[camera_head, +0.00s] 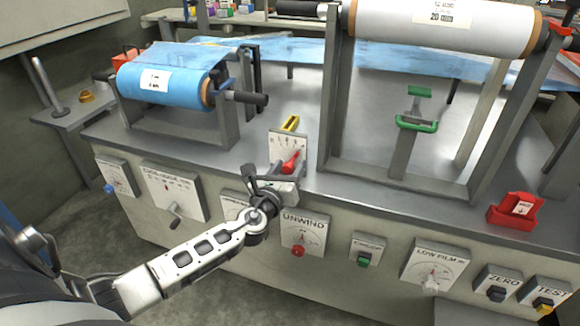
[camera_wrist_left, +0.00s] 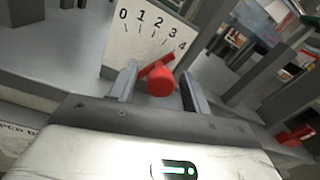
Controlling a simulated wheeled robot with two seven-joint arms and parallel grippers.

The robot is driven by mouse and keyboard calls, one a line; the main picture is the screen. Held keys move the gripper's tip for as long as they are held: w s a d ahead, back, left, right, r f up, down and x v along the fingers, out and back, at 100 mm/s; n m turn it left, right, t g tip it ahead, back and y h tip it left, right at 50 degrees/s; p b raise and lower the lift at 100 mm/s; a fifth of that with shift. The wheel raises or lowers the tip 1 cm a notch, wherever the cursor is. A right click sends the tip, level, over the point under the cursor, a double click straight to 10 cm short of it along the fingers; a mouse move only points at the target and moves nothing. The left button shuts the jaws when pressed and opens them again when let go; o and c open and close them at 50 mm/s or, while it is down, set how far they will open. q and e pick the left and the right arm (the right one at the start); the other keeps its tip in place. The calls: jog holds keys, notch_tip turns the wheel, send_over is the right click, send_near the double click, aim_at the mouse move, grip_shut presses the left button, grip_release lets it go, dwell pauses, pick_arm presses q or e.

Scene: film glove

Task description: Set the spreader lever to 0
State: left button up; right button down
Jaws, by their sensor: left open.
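The spreader lever (camera_head: 291,162) is red and stands on a pale plate (camera_head: 277,142) with a scale at the table's front edge. In the left wrist view the plate (camera_wrist_left: 135,38) reads 0 to 4 from left to right. The red lever (camera_wrist_left: 161,80) has a round end facing me, and its bar slants up right toward the 4 side. My left gripper (camera_head: 277,180) is just in front of the lever. In its wrist view the open fingers (camera_wrist_left: 160,88) stand on either side of the red end, with gaps visible. My right gripper is not in view.
A yellow handle (camera_head: 291,124) stands behind the plate. A blue film roll (camera_head: 180,92) is to the left, and a white roll (camera_head: 400,25) sits on a tall frame to the right. The UNWIND dial (camera_head: 304,231) is below on the front panel. A red bin (camera_head: 514,212) is at right.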

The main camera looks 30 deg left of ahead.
pick_arm(q)
jog(key=shift+w, duration=0.6)
